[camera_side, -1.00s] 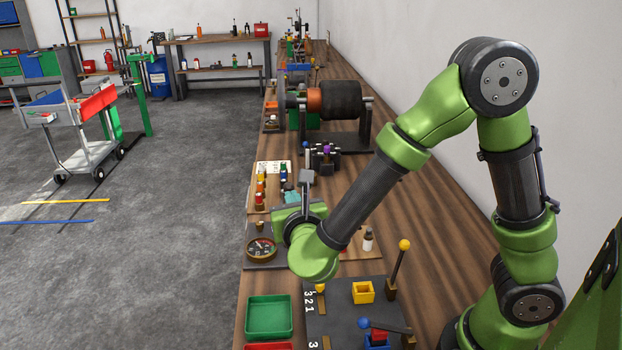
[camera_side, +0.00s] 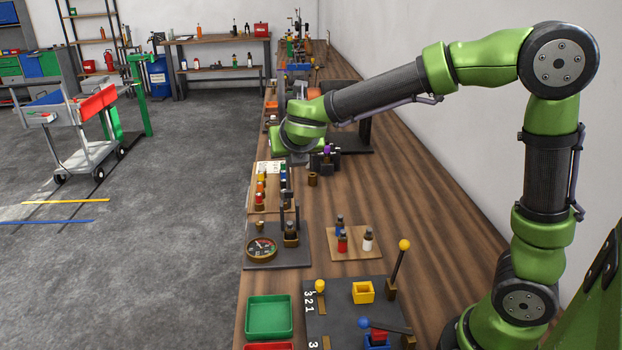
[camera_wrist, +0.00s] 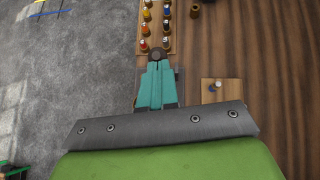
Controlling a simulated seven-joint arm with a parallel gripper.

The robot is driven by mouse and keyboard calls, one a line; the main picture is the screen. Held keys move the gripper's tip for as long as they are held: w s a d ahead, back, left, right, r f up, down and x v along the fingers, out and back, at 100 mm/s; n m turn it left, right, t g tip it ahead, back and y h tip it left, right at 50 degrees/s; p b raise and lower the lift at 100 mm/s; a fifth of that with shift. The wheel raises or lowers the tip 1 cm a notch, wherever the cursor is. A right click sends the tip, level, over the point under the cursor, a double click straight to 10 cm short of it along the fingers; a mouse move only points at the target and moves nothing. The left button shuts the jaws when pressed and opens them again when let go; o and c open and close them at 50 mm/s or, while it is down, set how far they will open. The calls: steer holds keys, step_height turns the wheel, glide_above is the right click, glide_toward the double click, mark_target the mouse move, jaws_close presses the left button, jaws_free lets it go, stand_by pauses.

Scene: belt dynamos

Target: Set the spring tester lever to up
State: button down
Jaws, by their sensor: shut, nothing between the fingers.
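No label marks the spring tester, and I cannot tell for certain which fixture it is. A dial gauge (camera_side: 262,248) sits on a dark plate (camera_side: 292,259) with a dark upright fixture (camera_side: 291,228) beside it. On the nearer dark board, a yellow-knobbed lever (camera_side: 398,268) stands nearly upright, leaning slightly right. A blue-knobbed lever (camera_side: 386,326) lies nearly flat, its knob to the left. My gripper, with teal fingers (camera_wrist: 157,66), is shut and empty, pointing down above the bench in the wrist view. In the side view its fingertips are hidden behind my wrist.
A small wooden board (camera_side: 354,243) carries several bottles. A rack of coloured bottles (camera_side: 260,198) and a purple-knobbed fixture (camera_side: 327,155) stand farther back. A green tray (camera_side: 269,316) and a yellow box (camera_side: 362,292) are near. The bench's right side is clear.

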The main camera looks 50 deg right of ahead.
steer(key=w+d+r, duration=0.1)
steer(key=w+d, duration=0.5)
steer(key=shift+w+d+r, duration=0.15)
steer(key=shift+d+r, duration=0.1)
stand_by(0.4)
